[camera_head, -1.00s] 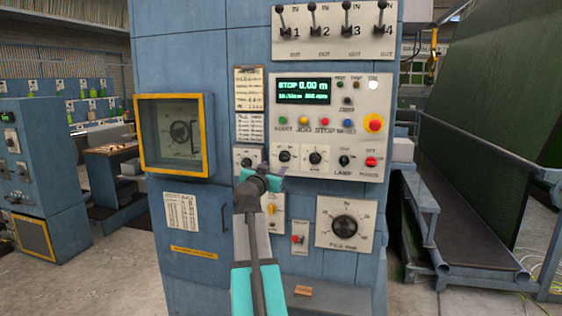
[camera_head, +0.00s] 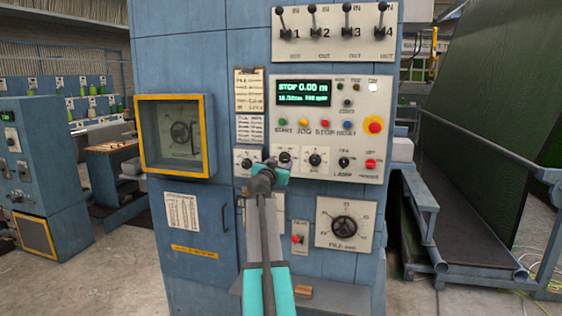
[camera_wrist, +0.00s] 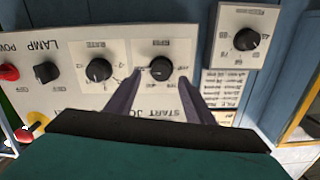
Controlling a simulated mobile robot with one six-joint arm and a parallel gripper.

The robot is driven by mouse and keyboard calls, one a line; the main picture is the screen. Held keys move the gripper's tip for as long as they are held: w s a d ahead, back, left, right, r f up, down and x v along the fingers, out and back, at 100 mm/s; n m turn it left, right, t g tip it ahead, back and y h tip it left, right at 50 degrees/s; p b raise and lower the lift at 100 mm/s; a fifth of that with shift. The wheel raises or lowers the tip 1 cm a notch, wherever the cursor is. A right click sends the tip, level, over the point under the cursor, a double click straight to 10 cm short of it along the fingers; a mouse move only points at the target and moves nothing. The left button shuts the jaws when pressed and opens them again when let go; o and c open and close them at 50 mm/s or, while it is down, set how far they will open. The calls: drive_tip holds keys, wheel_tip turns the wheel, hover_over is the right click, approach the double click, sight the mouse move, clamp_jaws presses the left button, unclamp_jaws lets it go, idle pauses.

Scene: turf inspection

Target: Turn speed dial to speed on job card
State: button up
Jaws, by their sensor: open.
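My gripper (camera_head: 271,164) is open in front of the lower left of the white control panel (camera_head: 376,100). In the wrist view, which shows the panel upside down, the fingertips (camera_wrist: 163,75) stand either side of a small black dial (camera_wrist: 160,67) with a scale; contact cannot be told. This dial shows in the head view (camera_head: 285,157) beside the gripper. Its label is too blurred to read surely, so I cannot confirm it as the speed dial. The job card is probably the clipboard sheet (camera_head: 249,90) left of the panel; its writing is unreadable.
A similar dial (camera_wrist: 100,70) and the lamp knob (camera_wrist: 46,72) sit close by. A separate dial plate (camera_wrist: 246,38) is on the other side. The display (camera_head: 304,92) reads STOP 0.00 m. A yellow-framed window (camera_head: 138,137) juts out at left.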

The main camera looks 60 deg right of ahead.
sight(284, 159)
drive_tip(key=shift+p+x, duration=0.35)
drive_tip(key=shift+x, duration=1.35)
